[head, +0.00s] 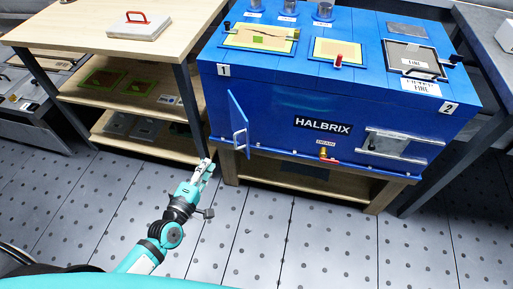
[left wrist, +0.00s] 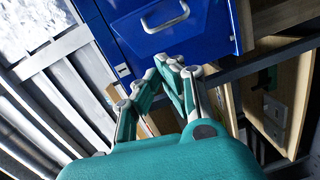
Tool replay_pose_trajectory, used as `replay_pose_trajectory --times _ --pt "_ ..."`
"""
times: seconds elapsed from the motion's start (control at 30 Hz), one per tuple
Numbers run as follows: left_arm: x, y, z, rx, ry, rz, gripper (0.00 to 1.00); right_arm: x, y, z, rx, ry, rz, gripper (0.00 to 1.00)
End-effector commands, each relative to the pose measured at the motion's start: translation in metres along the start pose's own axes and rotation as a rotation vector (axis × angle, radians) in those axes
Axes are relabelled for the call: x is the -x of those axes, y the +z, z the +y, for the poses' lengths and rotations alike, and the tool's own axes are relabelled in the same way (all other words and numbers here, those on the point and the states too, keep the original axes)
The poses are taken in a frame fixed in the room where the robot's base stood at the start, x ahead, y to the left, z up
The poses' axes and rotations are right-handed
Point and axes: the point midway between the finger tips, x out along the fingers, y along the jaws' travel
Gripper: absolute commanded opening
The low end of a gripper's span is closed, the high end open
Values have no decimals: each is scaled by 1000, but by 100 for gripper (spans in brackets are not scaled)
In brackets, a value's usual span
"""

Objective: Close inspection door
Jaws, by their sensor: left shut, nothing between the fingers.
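The blue door (head: 238,122) with a silver handle (head: 240,139) is on the left part of the front of the blue HALBRIX cabinet (head: 270,104). It stands swung out from the front face. In the left wrist view, a silver handle (left wrist: 166,19) on a blue panel (left wrist: 150,42) shows just beyond the fingers. My left gripper (head: 208,166) is shut and empty, below and to the left of the door, apart from it. Its fingertips also show in the left wrist view (left wrist: 167,62). My right gripper is not in view.
A red-handled drain valve (head: 328,158) and a metal plate (head: 398,145) are on the cabinet front. A wooden shelf unit (head: 165,50) stands at the left. The cabinet rests on a wooden stand (head: 375,194). The tiled floor (head: 290,235) in front is clear.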

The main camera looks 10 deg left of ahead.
Motion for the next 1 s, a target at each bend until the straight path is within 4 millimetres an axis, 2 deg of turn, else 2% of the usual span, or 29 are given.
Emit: replay_pose_trajectory --times 0.1,0.2,0.37,0.7,0.83,1.0 --pt "-2 -1 24 91 65 4 0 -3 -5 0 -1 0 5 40" --pt "-7 -2 31 112 78 6 0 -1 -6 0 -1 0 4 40" --pt "-30 -2 34 111 80 6 0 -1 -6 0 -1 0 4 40" --pt "-103 -2 38 108 78 5 0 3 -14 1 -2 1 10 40" --pt "-117 13 41 111 75 4 0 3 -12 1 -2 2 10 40" --pt "-127 24 42 108 75 4 0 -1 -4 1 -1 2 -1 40"
